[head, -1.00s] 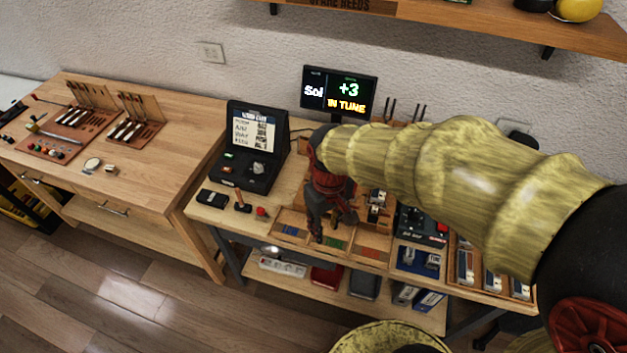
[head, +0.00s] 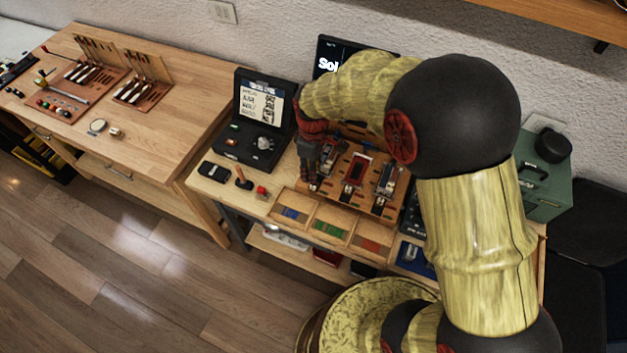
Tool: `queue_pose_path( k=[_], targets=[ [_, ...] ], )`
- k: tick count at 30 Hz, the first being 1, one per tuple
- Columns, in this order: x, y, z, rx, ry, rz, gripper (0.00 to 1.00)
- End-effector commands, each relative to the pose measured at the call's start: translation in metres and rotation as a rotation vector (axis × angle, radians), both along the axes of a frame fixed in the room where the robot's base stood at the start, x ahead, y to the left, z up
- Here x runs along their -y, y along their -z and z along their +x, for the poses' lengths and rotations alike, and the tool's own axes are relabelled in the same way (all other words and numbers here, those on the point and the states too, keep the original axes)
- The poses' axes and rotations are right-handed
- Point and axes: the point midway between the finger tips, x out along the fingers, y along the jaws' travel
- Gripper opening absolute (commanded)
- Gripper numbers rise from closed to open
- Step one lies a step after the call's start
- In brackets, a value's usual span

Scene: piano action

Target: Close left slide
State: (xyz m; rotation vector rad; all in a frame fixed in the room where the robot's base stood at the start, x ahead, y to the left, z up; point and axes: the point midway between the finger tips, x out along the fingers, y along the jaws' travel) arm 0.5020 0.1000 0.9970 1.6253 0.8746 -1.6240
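A wooden board (head: 339,188) with three metal slide units stands on the workbench in the head view. The left slide (head: 327,154) is at the board's left end, partly hidden by my gripper. The middle slide (head: 355,168) has a red top, and the right slide (head: 388,179) is silver. My gripper (head: 311,183) points down at the board's left end, just left of the left slide. I cannot tell whether it touches the slide, or whether its fingers are apart. No held object shows.
Open trays with blue, green and red-brown pieces (head: 331,229) line the bench's front. A black case with a screen (head: 254,119) stands to the left. A green box (head: 543,188) is at the right. My arm hides part of the bench.

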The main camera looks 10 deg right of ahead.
Motion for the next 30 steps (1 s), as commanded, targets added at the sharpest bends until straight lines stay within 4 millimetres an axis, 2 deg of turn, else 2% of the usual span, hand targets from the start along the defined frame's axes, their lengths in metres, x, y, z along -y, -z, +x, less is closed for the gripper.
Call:
queue_pose_path(
  k=[6, 12, 23, 30],
  targets=[
    [0.0, 0.037, -0.001, -0.003, 0.001, -0.001, 0.29],
    [0.0, 0.058, 0.0, -0.001, 0.002, 0.0, 0.29],
    [0.0, 0.064, 0.0, -0.001, 0.002, 0.0, 0.29],
    [0.0, 0.064, 0.0, -0.001, 0.002, 0.0, 0.16]
  ],
)
